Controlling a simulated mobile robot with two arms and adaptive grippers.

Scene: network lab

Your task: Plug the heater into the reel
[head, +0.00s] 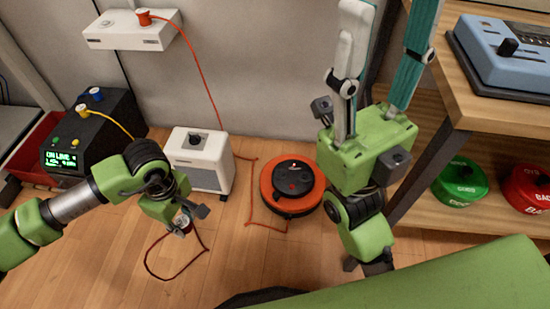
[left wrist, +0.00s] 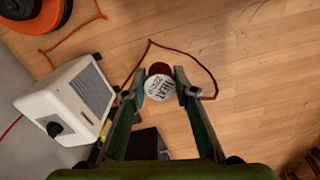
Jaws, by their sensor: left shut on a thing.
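My left gripper (head: 187,214) is shut on the heater plug (left wrist: 160,84), a round white-faced plug with a dark red body and "HEAT" lettering. The plug is small and partly hidden by the fingers in the head view. Its dark red cord (head: 160,275) loops by the floor. The heater (head: 203,165), a white box with a black knob, stands behind the gripper and also shows in the left wrist view (left wrist: 68,97). The orange and black reel (head: 291,187) lies on the floor to its right. My right gripper (head: 385,25) points up, fingers apart and empty.
An orange cable (head: 203,75) hangs from a red plug (head: 145,18) on the white wall box (head: 130,38). A black unit (head: 90,130) stands left. A wooden shelf (head: 455,125) holds green (head: 462,180) and red (head: 525,187) reels. Floor in front is mostly clear.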

